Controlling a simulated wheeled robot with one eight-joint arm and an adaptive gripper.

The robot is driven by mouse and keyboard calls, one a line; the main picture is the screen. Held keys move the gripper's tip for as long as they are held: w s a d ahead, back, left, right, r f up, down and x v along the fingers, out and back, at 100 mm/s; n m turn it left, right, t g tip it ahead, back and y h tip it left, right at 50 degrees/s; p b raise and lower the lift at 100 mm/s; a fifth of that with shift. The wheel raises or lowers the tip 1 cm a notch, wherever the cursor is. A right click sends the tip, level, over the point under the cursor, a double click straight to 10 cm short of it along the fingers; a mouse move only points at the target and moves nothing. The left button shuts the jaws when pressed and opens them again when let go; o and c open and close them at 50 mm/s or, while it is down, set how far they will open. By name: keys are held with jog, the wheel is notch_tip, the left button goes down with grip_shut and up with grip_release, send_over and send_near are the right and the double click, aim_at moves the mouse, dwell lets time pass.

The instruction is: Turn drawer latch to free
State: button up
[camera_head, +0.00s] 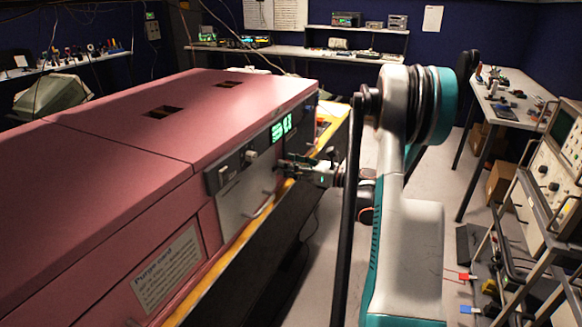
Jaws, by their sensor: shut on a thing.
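The pink machine (100,130) fills the left side of the head view. Its front has a grey drawer panel (240,190) with a bar handle (264,206) low on it. My gripper (284,166) is at the machine's front, to the right of the drawer panel and below the green lit display (281,129). Its jaws are small in the picture and closed at the front face, where the drawer latch appears to be. The latch itself is hidden by the fingers, so its angle cannot be told.
A yellow edge (235,246) runs along the machine's lower front. A white label (167,270) is on its near front. A bench with tools (512,100) and a rack of instruments (550,175) stand at the right. Grey floor shows between them.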

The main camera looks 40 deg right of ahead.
jog(key=shift+w+m+b, duration=0.1)
jog(key=shift+m+b, duration=0.9)
jog(key=shift+m, duration=6.9)
jog(key=shift+d+m, duration=0.1)
jog(key=shift+m, duration=0.2)
jog(key=o, duration=1)
jog(key=shift+o, duration=0.2)
jog(key=v, duration=1.2)
jog(key=shift+f, duration=0.1)
